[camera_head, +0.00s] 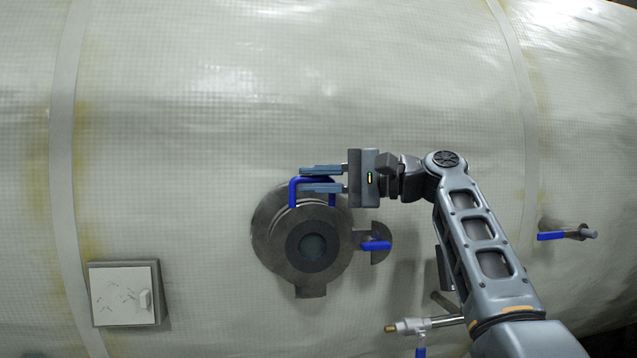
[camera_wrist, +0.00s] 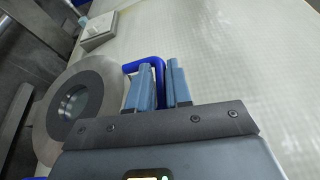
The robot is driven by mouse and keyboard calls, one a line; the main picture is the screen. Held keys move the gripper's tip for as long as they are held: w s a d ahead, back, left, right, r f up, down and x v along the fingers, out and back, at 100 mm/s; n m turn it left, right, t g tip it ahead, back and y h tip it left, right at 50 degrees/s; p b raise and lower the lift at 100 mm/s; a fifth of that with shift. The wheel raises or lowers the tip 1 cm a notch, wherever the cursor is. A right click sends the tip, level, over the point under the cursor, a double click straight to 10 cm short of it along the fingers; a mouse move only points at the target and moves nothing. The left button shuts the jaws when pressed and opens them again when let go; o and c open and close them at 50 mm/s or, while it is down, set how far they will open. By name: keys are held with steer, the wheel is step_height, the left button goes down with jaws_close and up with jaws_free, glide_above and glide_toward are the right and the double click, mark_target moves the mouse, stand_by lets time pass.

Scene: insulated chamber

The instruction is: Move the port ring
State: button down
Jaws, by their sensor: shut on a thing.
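The port ring (camera_head: 283,250) is a dark grey round plate around a small dark window (camera_head: 312,246), set on the pale chamber wall in the head view. A blue bar handle (camera_head: 294,190) stands at its top. My gripper (camera_head: 304,178) reaches in from the right, its fingers shut on the blue handle. In the wrist view the ring (camera_wrist: 52,114) is at the left, and the blue handle (camera_wrist: 143,64) passes between the two blue-grey fingers (camera_wrist: 164,84). The finger tips' exact contact on the handle is partly hidden.
A blue latch lever (camera_head: 376,245) is at the ring's right side. A white box (camera_head: 124,294) is fixed to the wall at lower left. A blue-handled valve (camera_head: 552,236) is at far right, and a pipe valve (camera_head: 420,326) is below my arm. The wall above is clear.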

steer(key=shift+w+f+m, duration=0.2)
steer(key=shift+w+m, duration=0.2)
steer(key=shift+w, duration=0.25)
steer(key=shift+w+r, duration=0.2)
steer(key=shift+w, duration=0.05)
